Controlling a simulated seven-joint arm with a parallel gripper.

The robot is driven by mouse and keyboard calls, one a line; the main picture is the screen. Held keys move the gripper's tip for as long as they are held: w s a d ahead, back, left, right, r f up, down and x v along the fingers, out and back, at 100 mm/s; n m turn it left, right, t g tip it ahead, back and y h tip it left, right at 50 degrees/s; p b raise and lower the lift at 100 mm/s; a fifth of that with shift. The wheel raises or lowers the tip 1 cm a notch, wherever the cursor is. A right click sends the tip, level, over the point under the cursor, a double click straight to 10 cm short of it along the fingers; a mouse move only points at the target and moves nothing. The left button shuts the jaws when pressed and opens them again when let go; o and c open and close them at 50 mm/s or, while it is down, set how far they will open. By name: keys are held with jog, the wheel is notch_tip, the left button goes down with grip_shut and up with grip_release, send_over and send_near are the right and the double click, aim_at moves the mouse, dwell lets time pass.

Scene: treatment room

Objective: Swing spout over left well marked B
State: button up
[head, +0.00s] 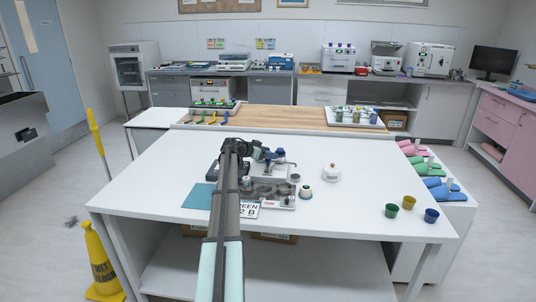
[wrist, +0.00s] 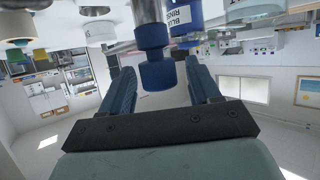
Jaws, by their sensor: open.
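A small sink-like station (head: 284,202) stands on the white table, partly hidden behind my arm. A silver spout (head: 281,163) rises at its back; its tip is unclear. My gripper (head: 262,154) is at the station's back, left of the silver part. In the wrist view, my gripper (wrist: 158,84) is open, with a blue finger on each side of a blue-ended cylinder (wrist: 157,74) on a grey stem. I cannot tell whether the fingers touch it. The wells and their marks are mostly hidden; a white card (head: 249,208) reads "GREEN" and "2 B".
A blue labelled container (wrist: 184,16) is close beside the cylinder. A white lidded pot (head: 331,172) and a small cream-and-dark jar (head: 305,191) stand right of the station. Green (head: 391,210), yellow (head: 409,202) and blue (head: 431,215) cups stand front right. A teal mat (head: 197,196) lies left.

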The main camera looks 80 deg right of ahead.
jog(key=shift+c, duration=0.2)
grip_shut()
jog(key=shift+d, duration=0.1)
dwell(0.5)
jog(key=shift+w+d+m+g+y, duration=0.1)
jog(key=shift+m+g+y, duration=0.6)
jog(key=shift+m+y, duration=0.45)
jog(key=m+g+y, duration=0.1)
jog(key=m+y, duration=0.1)
jog(key=shift+d+m+y, duration=0.1)
jog(key=shift+m+y, duration=0.15)
jog(key=shift+y, duration=0.1)
jog(key=m+y, duration=0.4)
jog(key=shift+g+y, duration=0.3)
jog(key=shift+y, duration=0.1)
jog(key=shift+a+m+y, duration=0.25)
jog(key=shift+m+y, duration=0.55)
jog(key=shift+y, duration=0.1)
